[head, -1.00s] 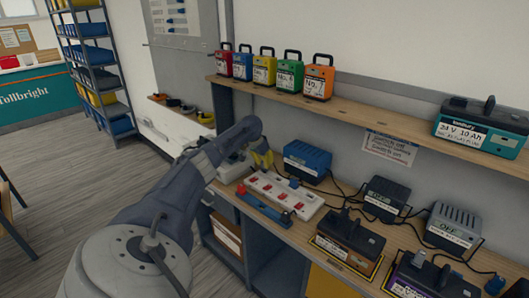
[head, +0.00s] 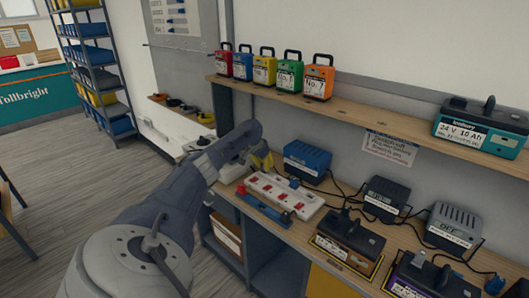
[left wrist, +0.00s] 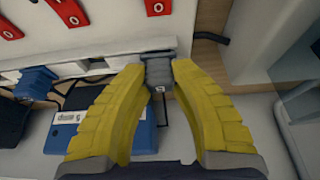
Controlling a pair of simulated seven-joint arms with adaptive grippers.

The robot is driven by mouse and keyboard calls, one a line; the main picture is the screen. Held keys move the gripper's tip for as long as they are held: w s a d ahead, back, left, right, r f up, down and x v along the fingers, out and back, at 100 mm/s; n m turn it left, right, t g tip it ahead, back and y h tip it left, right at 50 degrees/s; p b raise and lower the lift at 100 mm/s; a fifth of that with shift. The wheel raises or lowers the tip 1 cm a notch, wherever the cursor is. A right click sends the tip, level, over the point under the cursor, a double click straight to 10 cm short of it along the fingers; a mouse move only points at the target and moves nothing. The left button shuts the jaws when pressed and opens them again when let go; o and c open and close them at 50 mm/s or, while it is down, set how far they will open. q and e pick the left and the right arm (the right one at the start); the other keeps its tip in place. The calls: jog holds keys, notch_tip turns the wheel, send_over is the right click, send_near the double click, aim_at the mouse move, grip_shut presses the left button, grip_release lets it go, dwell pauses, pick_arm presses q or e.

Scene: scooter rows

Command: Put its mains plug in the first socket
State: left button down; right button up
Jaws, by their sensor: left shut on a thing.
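My left gripper (head: 262,160) is at the far left end of the white power strip (head: 312,207), which has several red switches. In the left wrist view its yellow fingers (left wrist: 159,82) are shut on a dark grey mains plug (left wrist: 159,72). The plug is upright in the picture, with its top end against the socket side of the strip (left wrist: 120,30), at the strip's end. I cannot tell whether its pins are in the socket. An empty-looking socket (left wrist: 97,63) shows left of it, then a blue plug (left wrist: 38,82). My right gripper is not in view.
A blue charger (head: 307,161) stands behind the strip, and it also shows in the left wrist view (left wrist: 115,125). Grey chargers (head: 386,198) and dark batteries (head: 349,240) with cables fill the bench's right. A shelf (head: 345,108) carrying colored packs runs above.

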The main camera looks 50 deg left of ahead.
pick_arm(q)
jog(key=c, duration=1.1)
grip_release()
jog(key=shift+v, duration=6)
jog(key=shift+a, duration=0.1)
